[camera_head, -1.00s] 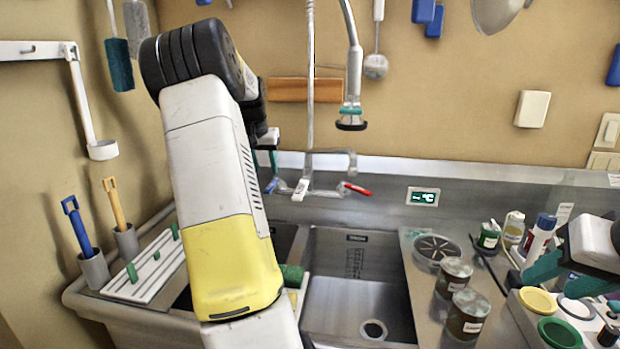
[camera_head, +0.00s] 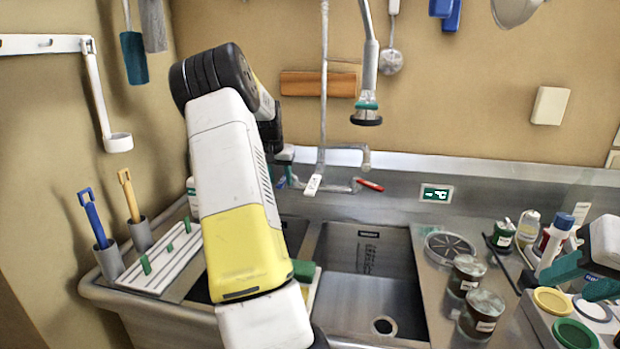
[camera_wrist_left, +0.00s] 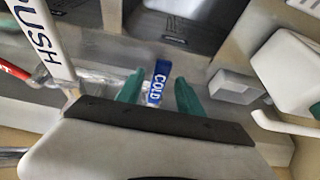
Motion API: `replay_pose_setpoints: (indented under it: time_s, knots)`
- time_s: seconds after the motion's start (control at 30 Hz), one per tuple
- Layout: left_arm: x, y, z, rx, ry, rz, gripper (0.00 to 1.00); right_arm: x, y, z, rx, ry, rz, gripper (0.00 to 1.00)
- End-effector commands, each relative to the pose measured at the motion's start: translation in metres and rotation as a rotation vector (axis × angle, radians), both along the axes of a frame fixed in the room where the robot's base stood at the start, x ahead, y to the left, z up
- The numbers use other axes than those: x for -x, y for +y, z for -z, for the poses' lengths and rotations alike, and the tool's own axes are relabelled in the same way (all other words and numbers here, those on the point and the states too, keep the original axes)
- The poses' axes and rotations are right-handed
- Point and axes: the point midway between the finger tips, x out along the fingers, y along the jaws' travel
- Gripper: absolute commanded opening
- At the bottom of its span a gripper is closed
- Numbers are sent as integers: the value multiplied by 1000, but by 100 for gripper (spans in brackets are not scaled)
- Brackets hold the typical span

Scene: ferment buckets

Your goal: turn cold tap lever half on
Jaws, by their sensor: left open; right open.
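The blue cold tap lever (camera_wrist_left: 159,82), marked COLD, shows in the left wrist view between the two green fingertips of my left gripper (camera_wrist_left: 158,88). The fingers are open, one on each side of the lever; I cannot tell whether either touches it. In the head view my left gripper (camera_head: 285,165) is at the tap behind the sink, partly hidden by my arm, and only a bit of the blue lever shows beside it. The red lever (camera_head: 369,184) is to the right on the same tap. My right gripper (camera_head: 578,280) is open at the right edge, above the counter items.
The spray hose (camera_head: 368,80) hangs above the sink basin (camera_head: 370,275). Jars (camera_head: 482,312) and bottles (camera_head: 555,236) crowd the right counter. A white drain rack (camera_head: 160,260) lies at the left. A label reading USH (camera_wrist_left: 40,38) is close to the left gripper.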

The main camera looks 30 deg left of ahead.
Motion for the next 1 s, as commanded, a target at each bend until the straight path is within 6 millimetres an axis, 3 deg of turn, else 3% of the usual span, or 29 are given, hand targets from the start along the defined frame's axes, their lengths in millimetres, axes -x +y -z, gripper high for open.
replay_pose_setpoints:
  time_s: [0.03, 0.23, 1.0]
  knots:
    - [0, 0, 0, 0, 0, 0, 38, 0, 0, 0, 0, 0, 0, 44]
    - [0, 0, 0, 0, 0, 0, 0, 0, 0, 0, 0, 0, 0, 44]
    - [0, 0, 0, 0, 1, 0, 0, 0, 0, 0, 0, 0, 0, 44]
